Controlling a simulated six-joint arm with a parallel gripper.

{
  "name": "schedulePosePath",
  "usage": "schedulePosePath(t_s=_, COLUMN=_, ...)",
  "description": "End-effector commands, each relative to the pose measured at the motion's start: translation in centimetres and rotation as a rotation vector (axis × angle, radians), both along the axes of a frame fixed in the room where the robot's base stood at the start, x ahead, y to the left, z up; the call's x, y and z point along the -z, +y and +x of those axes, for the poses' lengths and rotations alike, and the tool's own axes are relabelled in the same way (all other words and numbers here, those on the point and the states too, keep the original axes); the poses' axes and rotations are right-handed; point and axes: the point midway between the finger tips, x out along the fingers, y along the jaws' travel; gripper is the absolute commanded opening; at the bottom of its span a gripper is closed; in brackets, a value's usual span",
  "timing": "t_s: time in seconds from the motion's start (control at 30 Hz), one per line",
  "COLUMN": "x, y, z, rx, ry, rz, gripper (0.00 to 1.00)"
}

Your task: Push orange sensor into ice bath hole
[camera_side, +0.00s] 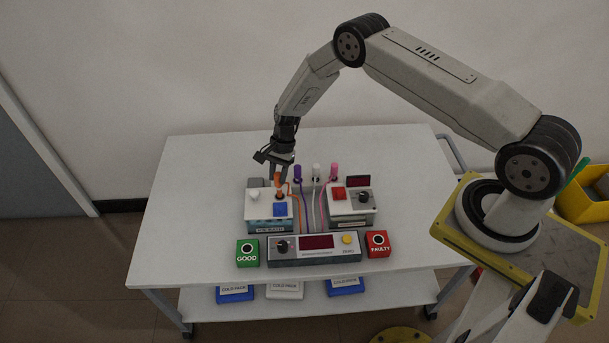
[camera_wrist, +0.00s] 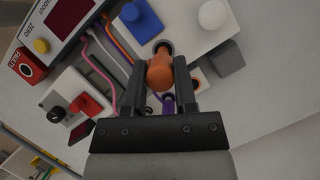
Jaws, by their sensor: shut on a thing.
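The orange sensor (camera_side: 278,181) is held upright between the fingers of my gripper (camera_side: 281,172), which is shut on it. In the wrist view the rounded orange sensor (camera_wrist: 160,75) sits between the two dark fingertips of my gripper (camera_wrist: 160,66). The ice bath (camera_side: 268,210) is a box with a pale top, a white knob and a blue knob. Its dark round hole (camera_wrist: 163,46) shows just beyond the sensor in the wrist view. The sensor's lower end is hidden, so I cannot tell whether its tip is in the hole.
Purple (camera_side: 298,173), white (camera_side: 316,172) and pink (camera_side: 334,171) sensors stand to the right, trailing cables. A second box (camera_side: 350,206) has a red knob. The meter console (camera_side: 313,249) lies in front, between the green GOOD box (camera_side: 247,257) and red FAULTY box (camera_side: 378,247).

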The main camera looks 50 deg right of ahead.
Motion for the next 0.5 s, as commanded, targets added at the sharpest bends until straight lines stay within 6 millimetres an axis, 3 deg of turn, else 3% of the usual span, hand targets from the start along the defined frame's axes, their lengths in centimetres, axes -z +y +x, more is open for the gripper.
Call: schedulePosePath(t_s=0.5, x=0.47, y=0.00, z=0.00, rx=0.000, ry=0.000, rz=0.000, gripper=0.00)
